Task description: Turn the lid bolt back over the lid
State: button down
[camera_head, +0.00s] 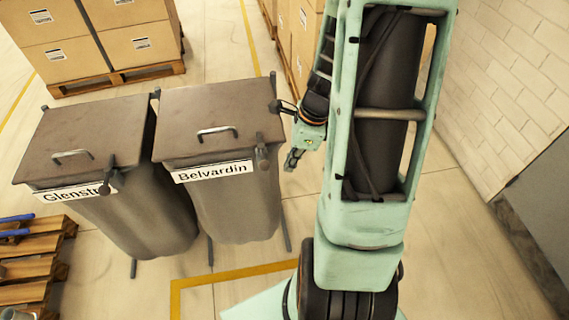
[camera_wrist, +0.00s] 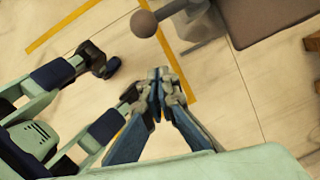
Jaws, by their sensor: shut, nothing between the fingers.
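Two grey bins with brown lids stand side by side in the head view. The Belvardin bin (camera_head: 235,205) has a closed lid (camera_head: 205,112) with a handle, and a dark lid bolt (camera_head: 262,155) at its front right corner. The Glenstr... bin (camera_head: 150,220), its label partly covered, has a similar bolt (camera_head: 106,180) and a closed lid (camera_head: 75,135). My gripper (camera_head: 292,160) is shut and empty, just right of the Belvardin bolt and apart from it. In the wrist view, a round bolt knob (camera_wrist: 144,23) lies beyond my shut fingertips (camera_wrist: 160,82), with a lid (camera_wrist: 262,18) to the right.
Cartons (camera_head: 85,35) stand on a pallet (camera_head: 118,78) behind the bins; more cartons (camera_head: 297,35) stand behind my arm. A wooden pallet (camera_head: 35,262) is at the lower left. A white brick wall (camera_head: 510,90) bounds the right. Floor before the Belvardin bin is clear.

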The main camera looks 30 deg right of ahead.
jog(key=p+v, duration=0.1)
jog(key=v, duration=0.9)
jog(key=shift+d, duration=0.3)
jog(key=shift+s, duration=0.1)
